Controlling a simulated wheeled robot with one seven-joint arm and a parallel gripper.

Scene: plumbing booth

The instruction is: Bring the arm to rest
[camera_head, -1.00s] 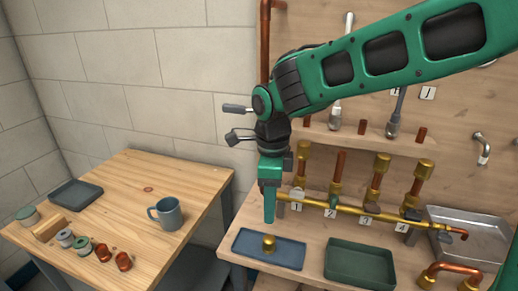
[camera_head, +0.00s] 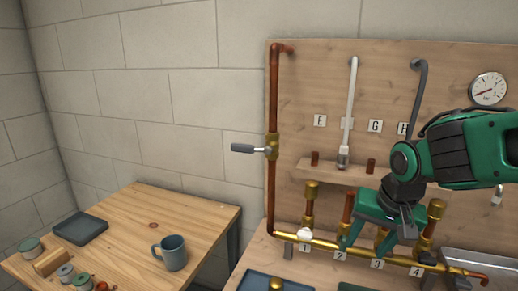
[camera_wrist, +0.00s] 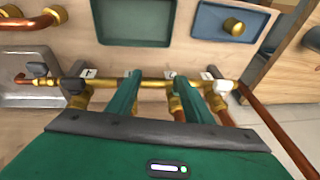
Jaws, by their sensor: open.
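My green gripper (camera_head: 368,246) is in the right part of the head view, fingers pointing down and spread apart, with nothing between them. It hangs in front of the brass manifold pipe (camera_head: 330,244), near labels 2 and 3. In the wrist view my gripper (camera_wrist: 156,82) shows two separate fingers, with the brass manifold pipe (camera_wrist: 154,84) crossing behind them. I cannot tell how far the fingertips are from the pipe. My arm reaches in from the right edge of the head view.
A blue tray (camera_wrist: 208,30) holding a brass fitting (camera_wrist: 234,25) and a green tray (camera_wrist: 147,42) lie on the bench. A lever valve (camera_head: 271,147) sits on the copper riser. A mug (camera_head: 174,254) stands on the wooden table (camera_head: 135,217) at left, whose middle is clear.

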